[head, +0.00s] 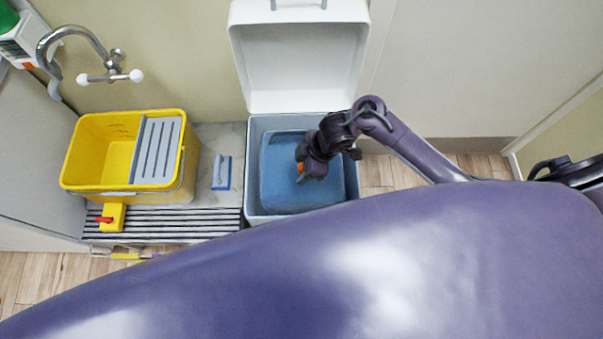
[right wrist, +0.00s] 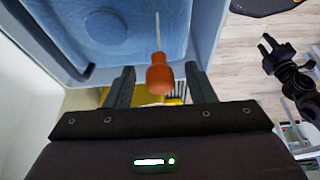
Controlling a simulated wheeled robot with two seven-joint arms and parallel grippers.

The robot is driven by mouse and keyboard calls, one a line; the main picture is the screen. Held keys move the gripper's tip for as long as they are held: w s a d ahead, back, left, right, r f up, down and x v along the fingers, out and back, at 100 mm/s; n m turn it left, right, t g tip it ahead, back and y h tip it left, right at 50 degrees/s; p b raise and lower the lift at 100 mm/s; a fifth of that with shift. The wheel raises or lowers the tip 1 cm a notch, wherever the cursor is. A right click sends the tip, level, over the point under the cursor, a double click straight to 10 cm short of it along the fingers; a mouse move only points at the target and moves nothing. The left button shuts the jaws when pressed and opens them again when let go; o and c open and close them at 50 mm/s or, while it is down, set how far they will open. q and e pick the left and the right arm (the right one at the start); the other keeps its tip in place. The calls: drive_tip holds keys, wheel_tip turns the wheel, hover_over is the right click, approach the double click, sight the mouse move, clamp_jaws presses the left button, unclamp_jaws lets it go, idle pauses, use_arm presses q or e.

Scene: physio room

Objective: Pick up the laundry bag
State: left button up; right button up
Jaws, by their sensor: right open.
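My right gripper (head: 305,172) is over the bin, pointing down. Its fingers (right wrist: 160,88) are apart on either side of the orange piece, not closed on it. A dark gripper (right wrist: 268,43), probably my left, shows small in the right wrist view.
The bin's white lid (head: 300,60) stands open against the wall. A yellow bucket (head: 97,150) with a grey wringer stands left, near a tap (head: 75,35).

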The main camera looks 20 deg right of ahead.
clamp_jaws()
idle(1.3)
